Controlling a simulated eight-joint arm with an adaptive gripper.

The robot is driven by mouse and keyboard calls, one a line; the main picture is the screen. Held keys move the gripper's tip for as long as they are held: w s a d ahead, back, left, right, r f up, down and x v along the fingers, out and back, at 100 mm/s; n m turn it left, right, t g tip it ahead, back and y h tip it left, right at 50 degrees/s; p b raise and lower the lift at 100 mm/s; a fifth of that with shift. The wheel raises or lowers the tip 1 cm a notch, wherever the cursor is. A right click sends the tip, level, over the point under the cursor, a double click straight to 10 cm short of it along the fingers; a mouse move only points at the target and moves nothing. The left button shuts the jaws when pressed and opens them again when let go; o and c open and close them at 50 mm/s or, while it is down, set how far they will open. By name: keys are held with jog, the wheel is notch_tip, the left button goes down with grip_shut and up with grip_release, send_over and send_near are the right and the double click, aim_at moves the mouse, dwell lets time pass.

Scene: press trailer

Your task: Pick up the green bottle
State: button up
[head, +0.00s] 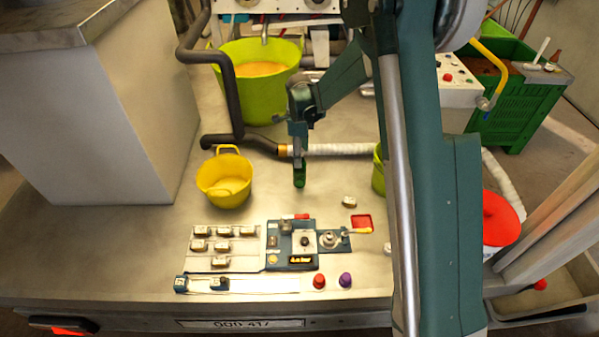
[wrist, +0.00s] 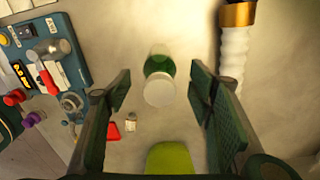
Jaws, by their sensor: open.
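The green bottle (wrist: 160,66) shows in the wrist view from above, with a pale round top facing the camera. It appears in the gap between my two fingers, with clear space on both sides. In the head view the bottle (head: 299,179) is a small green shape directly below my gripper (head: 298,150), partly hidden by it. My gripper (wrist: 160,88) is open in the wrist view and holds nothing. How far the fingertips reach down along the bottle is hard to tell.
A yellow bucket (head: 224,190) stands left of the bottle, and a ribbed white hose (head: 345,150) lies behind it. A control panel (head: 296,243) and small blocks lie in front. A lime container (head: 378,172), partly hidden by my arm, stands to the right.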

jog(key=shift+f+b, duration=0.35)
jog(key=shift+f, duration=2.25)
jog(key=c, duration=1.1)
jog(key=shift+r, duration=0.1)
jog(key=shift+r+p, duration=0.55)
jog(key=shift+r, duration=4.4)
